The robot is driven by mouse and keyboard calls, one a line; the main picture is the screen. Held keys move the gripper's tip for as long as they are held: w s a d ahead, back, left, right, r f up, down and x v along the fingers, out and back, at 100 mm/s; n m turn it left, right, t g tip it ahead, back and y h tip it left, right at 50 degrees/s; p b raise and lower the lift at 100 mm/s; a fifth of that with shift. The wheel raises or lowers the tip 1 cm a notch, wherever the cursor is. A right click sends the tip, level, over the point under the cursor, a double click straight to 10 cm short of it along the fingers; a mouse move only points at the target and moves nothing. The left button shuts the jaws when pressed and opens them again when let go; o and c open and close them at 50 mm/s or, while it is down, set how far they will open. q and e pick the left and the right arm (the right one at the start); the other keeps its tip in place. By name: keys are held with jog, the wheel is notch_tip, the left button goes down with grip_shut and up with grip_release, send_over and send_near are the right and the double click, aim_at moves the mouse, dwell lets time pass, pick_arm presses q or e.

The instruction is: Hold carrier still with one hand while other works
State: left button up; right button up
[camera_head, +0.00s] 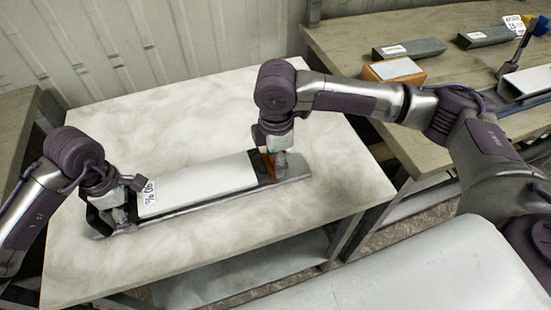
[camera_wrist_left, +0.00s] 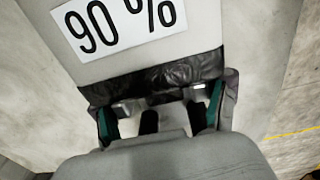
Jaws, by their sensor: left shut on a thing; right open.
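The carrier (camera_head: 225,203) is a long grey tray on the pale table, lying at a slant. A white block (camera_head: 200,183) with a label lies along it; in the left wrist view the label (camera_wrist_left: 118,25) reads 90 %. My left gripper (camera_head: 116,208) is shut on the carrier's left end; in the left wrist view its fingers (camera_wrist_left: 160,110) straddle a dark wrinkled end piece (camera_wrist_left: 155,78). My right gripper (camera_head: 279,158) is open, low over the carrier's right part, beside a small orange-brown piece (camera_head: 267,164). The gripper partly hides that spot.
The pale marbled table (camera_head: 345,190) is clear around the carrier. On a wooden bench (camera_head: 350,38) at the right lie grey bars (camera_head: 409,48), an orange box (camera_head: 394,71) and a light channel-shaped piece (camera_head: 527,82). A ribbed wall (camera_head: 150,45) stands behind.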

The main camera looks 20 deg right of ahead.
pick_arm(q)
jog(key=shift+d, duration=0.1)
pick_arm(e)
notch_tip(320, 180, up, 12)
jog(key=shift+f, duration=0.2)
pick_arm(q)
jog(key=o, duration=1.7)
notch_tip(320, 180, up, 12)
jog(key=shift+f, duration=0.1)
